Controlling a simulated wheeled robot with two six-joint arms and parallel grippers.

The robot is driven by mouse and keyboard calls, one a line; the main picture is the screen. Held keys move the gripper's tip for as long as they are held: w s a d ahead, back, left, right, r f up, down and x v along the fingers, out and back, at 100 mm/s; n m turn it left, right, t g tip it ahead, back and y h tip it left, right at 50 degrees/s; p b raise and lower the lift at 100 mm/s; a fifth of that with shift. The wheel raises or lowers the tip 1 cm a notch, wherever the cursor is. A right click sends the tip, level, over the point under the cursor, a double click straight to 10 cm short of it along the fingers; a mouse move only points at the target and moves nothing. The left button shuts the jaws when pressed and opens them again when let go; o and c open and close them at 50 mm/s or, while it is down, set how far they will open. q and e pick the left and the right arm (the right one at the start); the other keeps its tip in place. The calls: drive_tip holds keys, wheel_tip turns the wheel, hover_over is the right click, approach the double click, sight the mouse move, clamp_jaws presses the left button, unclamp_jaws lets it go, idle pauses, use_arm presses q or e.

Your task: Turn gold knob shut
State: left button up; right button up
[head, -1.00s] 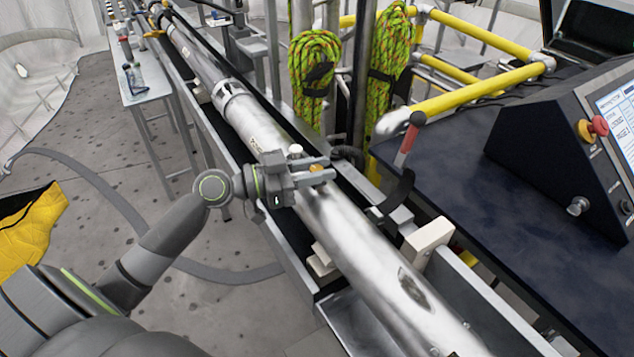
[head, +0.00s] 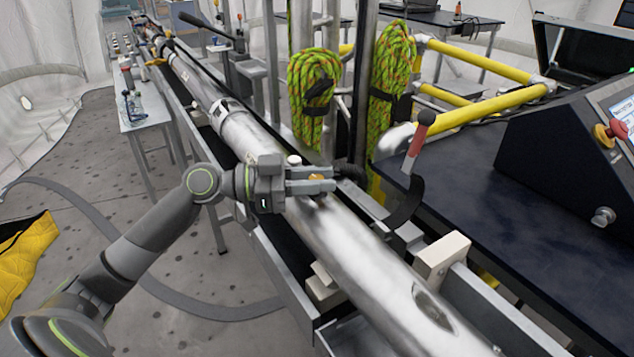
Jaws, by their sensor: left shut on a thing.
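The gold knob (head: 317,177) sits on top of the long silver tube, and only a small part of it shows between my gripper's fingers. My left gripper (head: 318,181) reaches over the tube from the left and is shut on the knob. The silver tube (head: 345,245) runs from the far left back to the near right in a metal trough. A white cap (head: 294,160) stands on the tube just behind the gripper. My right gripper is not in view.
A red-handled lever (head: 421,135) stands right of the tube. A dark table (head: 540,235) with a control box (head: 560,150) is at the right. Green ropes (head: 315,90) hang behind. A white block (head: 442,258) sits beside the tube. A narrow side table (head: 150,113) stands at the left.

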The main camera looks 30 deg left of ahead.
use_arm(q)
drive_tip(key=shift+r, duration=0.1)
drive_tip(key=o, duration=0.9)
drive_tip(key=shift+o, duration=0.5)
drive_tip(key=shift+a, duration=0.1)
